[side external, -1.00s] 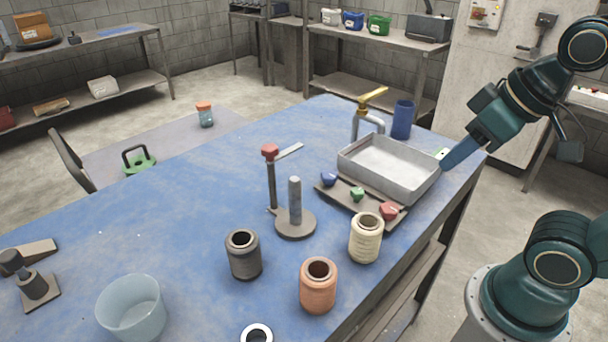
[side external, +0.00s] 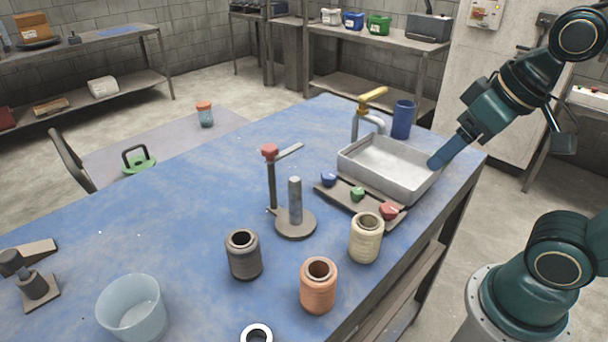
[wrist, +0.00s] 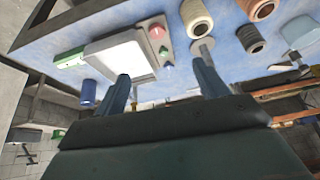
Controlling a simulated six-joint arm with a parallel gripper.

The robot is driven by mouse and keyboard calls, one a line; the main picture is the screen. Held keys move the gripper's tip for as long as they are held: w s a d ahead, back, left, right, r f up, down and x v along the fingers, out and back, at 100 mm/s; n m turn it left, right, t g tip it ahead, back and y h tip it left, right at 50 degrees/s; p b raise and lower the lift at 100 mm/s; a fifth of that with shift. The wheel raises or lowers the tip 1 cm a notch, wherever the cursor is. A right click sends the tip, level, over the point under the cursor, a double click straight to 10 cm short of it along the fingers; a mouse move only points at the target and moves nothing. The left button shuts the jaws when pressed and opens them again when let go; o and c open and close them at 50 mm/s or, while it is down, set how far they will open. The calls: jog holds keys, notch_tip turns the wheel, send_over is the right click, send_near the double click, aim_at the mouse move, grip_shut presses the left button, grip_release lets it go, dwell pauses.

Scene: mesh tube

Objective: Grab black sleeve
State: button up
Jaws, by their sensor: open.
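The black sleeve (side external: 243,255) is a dark hollow ribbed cylinder standing upright on the blue table, left of the orange sleeve (side external: 318,286) and cream sleeve (side external: 365,238). The wrist view also shows the black sleeve (wrist: 248,38) at upper right, beyond the right finger. My gripper (side external: 437,162) is at the right end of the metal tray, well away from the black sleeve. In the wrist view my gripper (wrist: 160,72) has its two blue fingers spread apart with nothing held between them.
A post on a round base (side external: 295,222) stands behind the sleeves. The metal tray (side external: 390,177), a tap (side external: 370,112), a blue cup (side external: 402,119) and a board with coloured knobs (side external: 357,194) are at right. A clear bucket (side external: 131,310) is at front left. The table's left middle is clear.

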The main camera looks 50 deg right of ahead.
jog(key=w+a+r+m+g, duration=0.1)
jog(key=w+a+r+m, duration=0.25)
jog(key=w, duration=0.35)
jog(key=m+g, duration=0.4)
jog(key=m, duration=0.6)
send_near(245, 247)
jog(key=w+d+r, duration=0.1)
jog(key=w, duration=0.2)
jog(key=shift+s+r, duration=0.1)
jog(key=shift+s, duration=0.1)
jog(key=shift+d, duration=0.1)
notch_tip(245, 247, down, 9)
jog(key=shift+r, duration=0.15)
jog(key=shift+s+f, duration=0.15)
jog(key=shift+f, duration=2.45)
